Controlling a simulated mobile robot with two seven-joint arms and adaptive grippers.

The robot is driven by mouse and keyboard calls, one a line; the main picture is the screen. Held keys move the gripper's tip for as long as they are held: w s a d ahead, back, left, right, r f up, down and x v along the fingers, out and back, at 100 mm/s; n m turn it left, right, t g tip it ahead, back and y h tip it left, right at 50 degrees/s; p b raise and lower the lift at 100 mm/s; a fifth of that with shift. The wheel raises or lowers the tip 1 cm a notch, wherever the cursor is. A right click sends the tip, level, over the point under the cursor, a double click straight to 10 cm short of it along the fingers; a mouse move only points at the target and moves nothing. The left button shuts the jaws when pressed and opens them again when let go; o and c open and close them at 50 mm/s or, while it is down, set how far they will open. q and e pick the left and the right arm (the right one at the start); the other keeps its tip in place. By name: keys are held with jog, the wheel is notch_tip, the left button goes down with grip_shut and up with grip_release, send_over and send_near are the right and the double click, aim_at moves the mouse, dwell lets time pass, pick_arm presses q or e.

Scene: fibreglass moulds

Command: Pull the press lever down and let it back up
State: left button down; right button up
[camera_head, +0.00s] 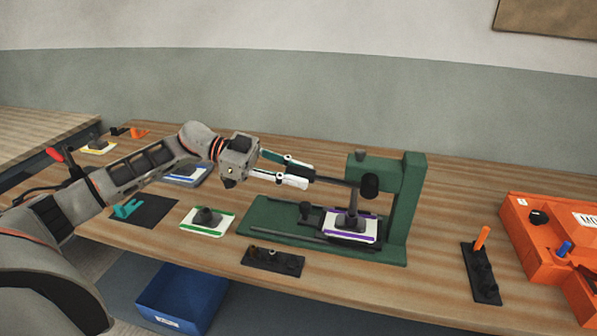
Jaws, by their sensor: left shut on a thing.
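The green press (413,185) stands on the wooden table, its upright at the right end of its flat base. Its dark lever (335,182) sticks out to the left from the press head, roughly level. My left gripper (308,177) comes in from the left and is shut on the lever's outer end. Below the press head a dark ram reaches down to a white plate with purple edges (352,227) on the press base. Whether the ram touches the part on the plate is hard to tell. My right gripper is out of view.
A white plate with green edges (222,223) lies left of the press. A black holder (273,261) lies in front, another (481,277) with an orange-handled tool at right. An orange machine (535,228) fills the right edge. A blue bin (182,299) is below the table.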

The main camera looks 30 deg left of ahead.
pick_arm(q)
jog(key=shift+s+f, duration=0.1)
jog(key=shift+f, duration=0.8)
jog(key=c, duration=1.8)
grip_release()
jog(key=shift+r, duration=0.25)
jog(key=v, duration=1.2)
jog(key=shift+f, duration=0.2)
